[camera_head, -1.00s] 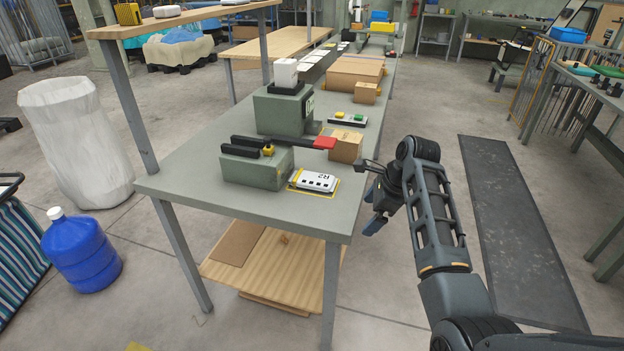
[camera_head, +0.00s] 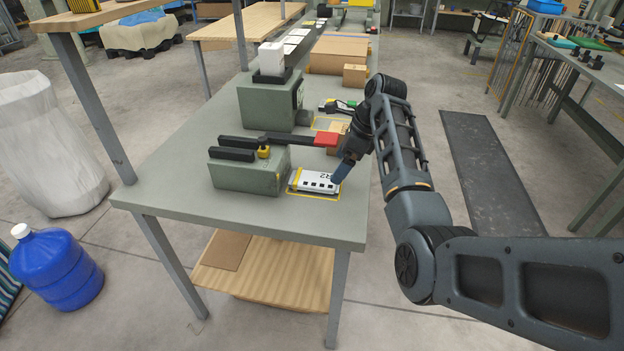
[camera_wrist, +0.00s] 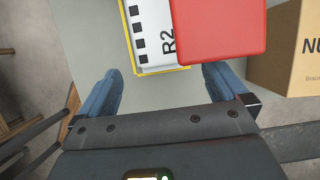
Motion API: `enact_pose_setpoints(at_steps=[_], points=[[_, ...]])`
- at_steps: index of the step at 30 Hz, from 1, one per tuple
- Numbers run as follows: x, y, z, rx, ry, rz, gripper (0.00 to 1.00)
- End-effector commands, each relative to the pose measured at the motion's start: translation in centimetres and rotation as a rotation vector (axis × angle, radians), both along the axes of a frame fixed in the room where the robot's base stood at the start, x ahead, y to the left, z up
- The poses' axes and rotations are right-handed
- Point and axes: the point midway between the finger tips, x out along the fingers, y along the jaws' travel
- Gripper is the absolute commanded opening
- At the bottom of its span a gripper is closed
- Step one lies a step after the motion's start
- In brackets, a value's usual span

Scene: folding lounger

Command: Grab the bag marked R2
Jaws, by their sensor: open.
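The white bag marked R2 (camera_head: 314,182) lies flat on the green-grey table (camera_head: 170,197), inside a yellow outline near the table's front edge. A red block end (camera_wrist: 218,30) covers the bag's right side in that view.
A grey-green sealer-like machine (camera_head: 240,172) stands left of the bag, its black arm ending in the red block (camera_head: 326,140). A cardboard box (camera_wrist: 296,50) is close to the right finger. A taller machine (camera_head: 268,106) stands behind. The table's front left is clear.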

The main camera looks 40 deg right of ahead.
Motion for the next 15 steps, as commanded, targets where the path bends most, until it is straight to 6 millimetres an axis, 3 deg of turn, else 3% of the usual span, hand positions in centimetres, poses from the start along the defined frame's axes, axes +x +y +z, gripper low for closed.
enact_pose_setpoints(at_steps=[15], points=[[1.5, 1.3, -5.5, -0.002, 0.000, 0.001, 1.00]])
